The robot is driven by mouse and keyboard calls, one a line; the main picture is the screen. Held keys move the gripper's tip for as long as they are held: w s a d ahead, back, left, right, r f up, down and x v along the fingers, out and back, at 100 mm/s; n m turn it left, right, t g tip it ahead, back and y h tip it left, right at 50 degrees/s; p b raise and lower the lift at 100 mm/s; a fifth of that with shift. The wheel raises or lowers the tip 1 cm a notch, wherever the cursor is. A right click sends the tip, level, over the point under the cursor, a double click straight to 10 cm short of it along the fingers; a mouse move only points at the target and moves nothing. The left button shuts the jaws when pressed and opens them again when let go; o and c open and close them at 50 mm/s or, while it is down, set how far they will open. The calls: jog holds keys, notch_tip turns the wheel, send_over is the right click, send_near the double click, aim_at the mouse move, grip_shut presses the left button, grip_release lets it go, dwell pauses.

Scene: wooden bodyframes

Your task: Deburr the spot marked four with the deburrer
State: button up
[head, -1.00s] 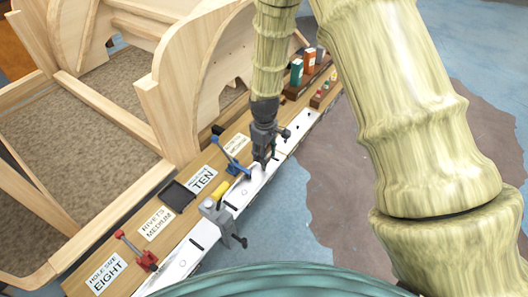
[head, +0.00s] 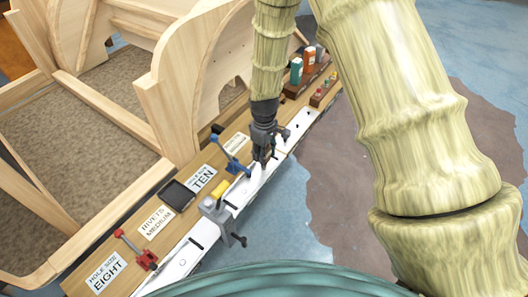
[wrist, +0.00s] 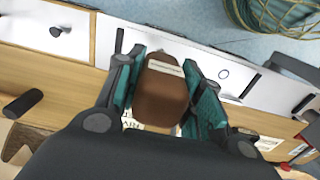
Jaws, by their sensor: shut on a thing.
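My gripper (wrist: 164,95) is shut on a brown block-like thing with a pale label, which looks like the handle of the deburrer (wrist: 161,93). The label is too small to read, and the working end of the tool is hidden. In the head view my gripper (head: 264,150) points down over the white metal strip (head: 185,262), near its middle. The strip also shows in the wrist view, with a small ring mark (wrist: 223,73) right of the held tool. I cannot read a number four on the strip, nor tell whether the tool touches it.
A blue-handled clamp (head: 236,166) stands close left of my gripper. A yellow-and-grey clamp (head: 216,205) and a red clamp (head: 146,259) sit nearer. Cards and a dark tray (head: 177,194) lie on the wooden bench. Bottles (head: 309,60) stand at the far end. Wooden frames rise at left.

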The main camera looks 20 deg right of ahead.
jog(key=shift+f, duration=0.25)
dwell(0.3)
jog(key=n, duration=0.3)
jog(key=shift+p, duration=0.4)
jog(key=n, duration=0.3)
jog(key=shift+f+p, duration=0.1)
jog(key=shift+p, duration=0.3)
jog(key=shift+s, duration=0.1)
jog(key=m+p, duration=0.1)
jog(key=m, duration=0.8)
jog(key=shift+m+p, duration=0.3)
jog(key=shift+m, duration=0.1)
jog(key=shift+r, duration=0.25)
jog(key=shift+r+p, duration=0.45)
jog(key=shift+p, duration=0.05)
